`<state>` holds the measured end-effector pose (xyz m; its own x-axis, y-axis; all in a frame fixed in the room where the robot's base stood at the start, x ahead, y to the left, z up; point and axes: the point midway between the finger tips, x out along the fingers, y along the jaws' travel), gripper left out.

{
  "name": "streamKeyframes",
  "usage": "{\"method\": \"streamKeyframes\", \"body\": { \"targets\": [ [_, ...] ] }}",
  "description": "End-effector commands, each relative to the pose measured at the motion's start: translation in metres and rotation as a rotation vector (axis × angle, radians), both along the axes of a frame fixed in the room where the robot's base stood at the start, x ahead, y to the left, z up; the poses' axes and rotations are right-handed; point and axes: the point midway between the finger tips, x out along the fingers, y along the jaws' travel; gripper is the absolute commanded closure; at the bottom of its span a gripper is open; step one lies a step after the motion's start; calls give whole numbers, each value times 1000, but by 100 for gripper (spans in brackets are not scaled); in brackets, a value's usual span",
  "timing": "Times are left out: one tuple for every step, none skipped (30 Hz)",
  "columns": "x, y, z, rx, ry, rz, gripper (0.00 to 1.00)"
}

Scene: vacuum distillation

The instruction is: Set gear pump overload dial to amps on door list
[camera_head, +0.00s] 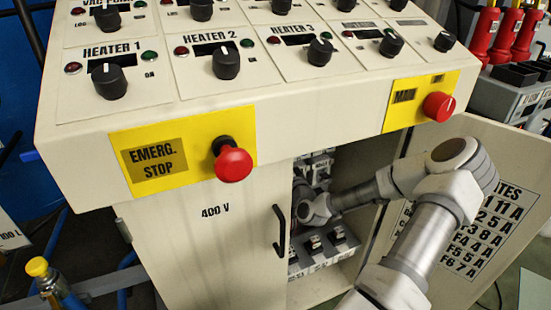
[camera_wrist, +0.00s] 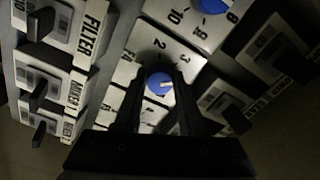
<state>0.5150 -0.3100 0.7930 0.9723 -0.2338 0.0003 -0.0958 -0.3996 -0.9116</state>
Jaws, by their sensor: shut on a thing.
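In the wrist view a small blue dial (camera_wrist: 159,84) sits on a white plate with printed numbers; a 2 and a 3 are readable above it. A pale mark on its face points roughly right. My gripper (camera_wrist: 159,92) has its two dark fingers closed on the sides of this dial. A second blue dial (camera_wrist: 212,5) with 8 and 10 beside it is at the top edge.
Black-handled switches (camera_wrist: 38,90) with labels such as FILTER and MIXER stand left of the fingers. Another switch (camera_wrist: 228,108) is close on the right. The cabinet's left door (camera_head: 210,250) is shut, and the emergency stop button (camera_head: 232,162) juts out above it.

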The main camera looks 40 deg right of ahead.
Motion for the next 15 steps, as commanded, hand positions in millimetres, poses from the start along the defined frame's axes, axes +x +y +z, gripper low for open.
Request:
{"method": "streamKeyframes", "body": {
  "targets": [
    [0, 0, 1, 46, -10, 1, 100],
    [0, 0, 1, 73, -16, 1, 100],
    [0, 0, 1, 110, -25, 1, 100],
    [0, 0, 1, 138, -32, 1, 100],
    [0, 0, 1, 166, -38, 1, 100],
    [0, 0, 1, 201, -47, 0, 100],
    [0, 0, 2, 225, -53, 0, 100],
    [0, 0, 2, 251, -60, 0, 100],
    [0, 0, 1, 284, -68, -1, 100],
    [0, 0, 1, 306, -73, 0, 100],
    [0, 0, 1, 329, -78, 0, 100],
    [0, 0, 1, 357, -85, 0, 100],
    [0, 0, 1, 377, -89, 1, 100],
    [0, 1, 1, 398, -94, 1, 100],
    [0, 1, 1, 421, -100, 1, 100]
  ]
}}
